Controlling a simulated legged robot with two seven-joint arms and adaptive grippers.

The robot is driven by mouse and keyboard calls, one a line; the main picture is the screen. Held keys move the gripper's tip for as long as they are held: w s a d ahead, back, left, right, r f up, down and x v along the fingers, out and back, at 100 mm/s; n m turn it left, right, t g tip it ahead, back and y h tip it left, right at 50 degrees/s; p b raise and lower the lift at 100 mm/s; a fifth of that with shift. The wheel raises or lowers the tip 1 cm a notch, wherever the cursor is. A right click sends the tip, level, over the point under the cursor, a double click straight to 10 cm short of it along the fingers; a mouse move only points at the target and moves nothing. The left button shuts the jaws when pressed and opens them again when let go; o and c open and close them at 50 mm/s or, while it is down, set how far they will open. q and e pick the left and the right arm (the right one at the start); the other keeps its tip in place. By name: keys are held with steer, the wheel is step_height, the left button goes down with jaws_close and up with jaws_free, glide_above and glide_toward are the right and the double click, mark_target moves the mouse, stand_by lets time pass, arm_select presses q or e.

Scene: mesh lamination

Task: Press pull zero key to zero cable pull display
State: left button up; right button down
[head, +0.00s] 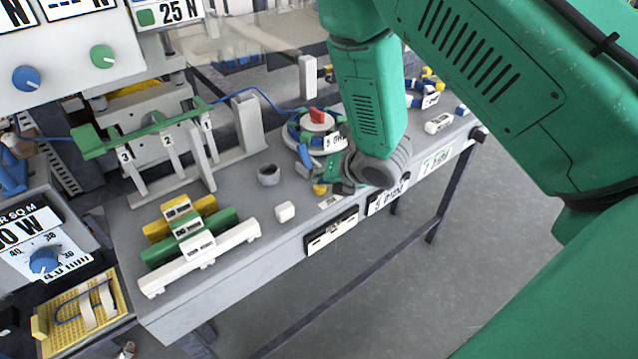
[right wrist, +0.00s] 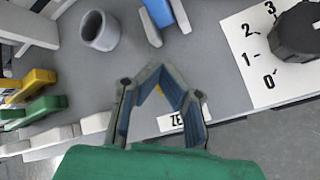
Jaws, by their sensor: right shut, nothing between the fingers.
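A small yellow key (head: 320,189) is near the front edge of the grey bench. In the right wrist view the yellow key (right wrist: 156,94) is partly hidden behind my fingers, and a white label (right wrist: 172,123) beginning "ZE" lies beside it. My right gripper (head: 337,186) is low over the bench next to the key, its fingertips (right wrist: 155,70) together and empty. I cannot tell whether it touches the key. A panel at the upper left has a readout (head: 178,12) showing "25 N"; I cannot tell which readout is for cable pull. My left gripper is not in view.

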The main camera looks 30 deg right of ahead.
steer(key=shift+r+p, duration=0.45)
steer(key=shift+r, duration=0.3)
step_height(320, 180, up, 5)
steer(key=p, duration=0.4)
steer(key=shift+r, duration=0.1)
stand_by(0.5)
